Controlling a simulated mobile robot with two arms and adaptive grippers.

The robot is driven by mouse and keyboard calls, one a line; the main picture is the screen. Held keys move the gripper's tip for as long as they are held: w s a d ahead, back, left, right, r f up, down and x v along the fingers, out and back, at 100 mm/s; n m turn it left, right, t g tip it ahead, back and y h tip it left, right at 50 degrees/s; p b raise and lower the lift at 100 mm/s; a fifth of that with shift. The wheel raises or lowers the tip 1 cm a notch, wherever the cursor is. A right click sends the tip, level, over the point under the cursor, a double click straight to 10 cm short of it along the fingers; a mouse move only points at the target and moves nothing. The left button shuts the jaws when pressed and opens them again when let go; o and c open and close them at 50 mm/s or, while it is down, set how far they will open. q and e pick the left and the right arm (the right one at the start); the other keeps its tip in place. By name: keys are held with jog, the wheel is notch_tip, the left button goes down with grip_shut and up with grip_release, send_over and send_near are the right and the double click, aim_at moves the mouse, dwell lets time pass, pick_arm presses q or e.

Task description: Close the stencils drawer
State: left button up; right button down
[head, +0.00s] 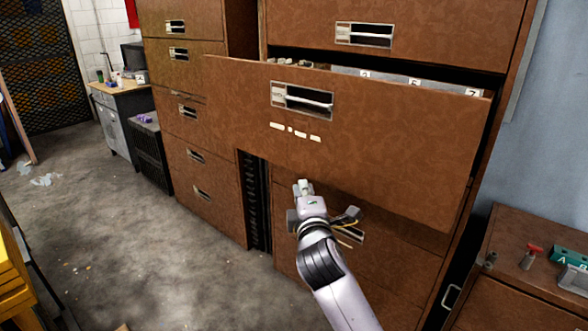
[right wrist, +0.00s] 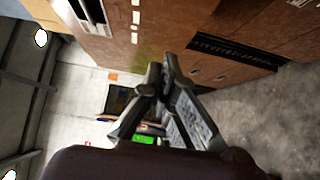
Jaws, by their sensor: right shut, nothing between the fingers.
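The stencils drawer (head: 380,140) is a wide brown drawer, pulled well out of its cabinet. Its front carries a metal handle (head: 303,99) and short pale marks. Grey plates with numbered white tags (head: 414,83) show over its top edge. My right gripper (head: 303,186) is shut and empty, in front of the cabinet near the drawer front's lower edge. I cannot tell whether it touches the drawer. In the right wrist view, the shut fingers (right wrist: 158,74) show beside the brown drawer front (right wrist: 150,40). My left gripper is not in view.
A closed drawer (head: 430,30) is above, and a closed drawer front (head: 385,255) lies below, partly behind my arm. A brown cabinet of several drawers (head: 195,130) stands left. A low brown unit (head: 530,260) with small items is at right. The grey floor (head: 110,240) is mostly clear at left.

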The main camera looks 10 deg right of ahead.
jog(key=p, duration=0.2)
send_near(307, 152)
jog(key=w+a, duration=0.2)
jog(key=a, duration=0.1)
jog(key=shift+w+d+p, duration=0.35)
jog(key=shift+w+d, duration=1.05)
jog(key=shift+d, duration=0.3)
jog(key=shift+w+d, duration=0.1)
jog(key=shift+d, duration=0.05)
